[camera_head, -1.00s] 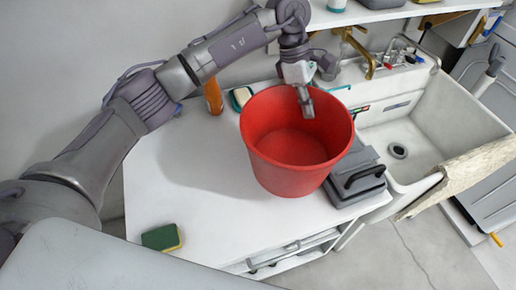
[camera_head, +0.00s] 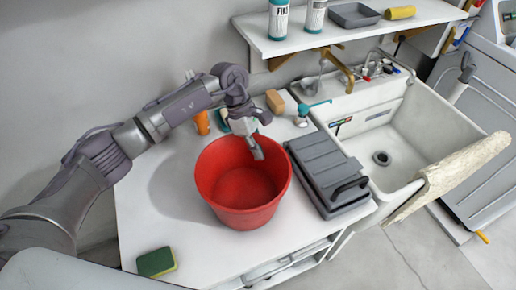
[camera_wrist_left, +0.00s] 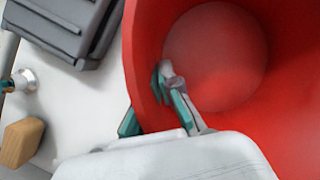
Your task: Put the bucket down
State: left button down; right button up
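The red bucket (camera_head: 243,200) is upright over the white counter (camera_head: 150,222), left of the grey toolbox. I cannot tell whether its bottom touches the counter. My left gripper (camera_head: 254,148) is at the bucket's far rim, with one finger inside. In the left wrist view my left gripper (camera_wrist_left: 158,108) has its fingers on either side of the red wall, shut on the rim. The bucket's inside (camera_wrist_left: 215,55) looks empty. My right gripper is not in view.
The grey toolbox (camera_head: 325,170) stands close to the bucket's right, before the sink (camera_head: 405,140). A sponge (camera_head: 156,262) lies at front left. An orange bottle (camera_head: 202,122) and a tan block (camera_head: 275,101) are behind. The counter left of the bucket is clear.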

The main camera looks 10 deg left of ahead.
pick_arm(q)
jog(key=shift+f, duration=0.15)
jog(key=c, duration=1.3)
grip_release()
jog(key=shift+r, duration=0.35)
jog(key=b+v, duration=0.2)
jog(key=v, duration=0.9)
jog(key=shift+a+r, duration=0.15)
jog(key=shift+r, duration=0.15)
